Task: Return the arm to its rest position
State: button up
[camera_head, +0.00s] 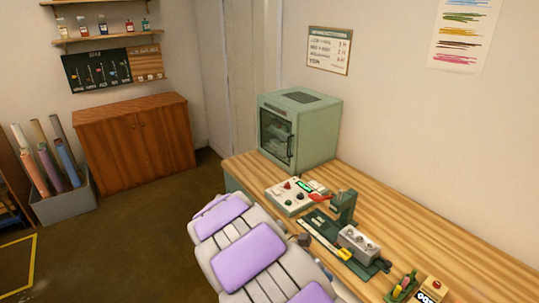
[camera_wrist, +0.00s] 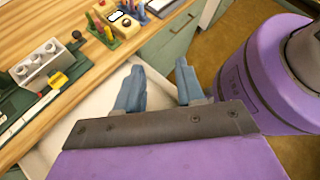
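My gripper (camera_wrist: 164,90) shows in the wrist view with its two blue-grey fingers spread apart and nothing between them. It is beside the front edge of the wooden table (camera_wrist: 130,42), over the side of the table and my own body. In the head view my purple and grey arm and body fill the lower middle, and the fingers cannot be made out there.
On the table (camera_head: 410,227) stand a green cabinet (camera_head: 312,125), a control box (camera_head: 292,194), a green press with a grey block (camera_head: 357,243), and a small yellow box (camera_head: 433,288). A wooden cupboard (camera_head: 140,140) stands at the back left. The brown floor (camera_head: 120,235) between is clear.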

jog(key=s+d+r+m+g+y, duration=0.1)
jog(key=s+d+r+m+y, duration=0.25)
jog(key=s+m, duration=0.2)
jog(key=s+a+r+m+t+y, duration=0.1)
jog(key=s+m+y, duration=0.3)
jog(key=s, duration=0.6)
jog(key=s+a+r+m+t+y, duration=0.1)
jog(key=s+m+y, duration=0.3)
jog(key=s+m, duration=0.4)
jog(key=shift+s+r, duration=0.35)
jog(key=shift+s, duration=0.6)
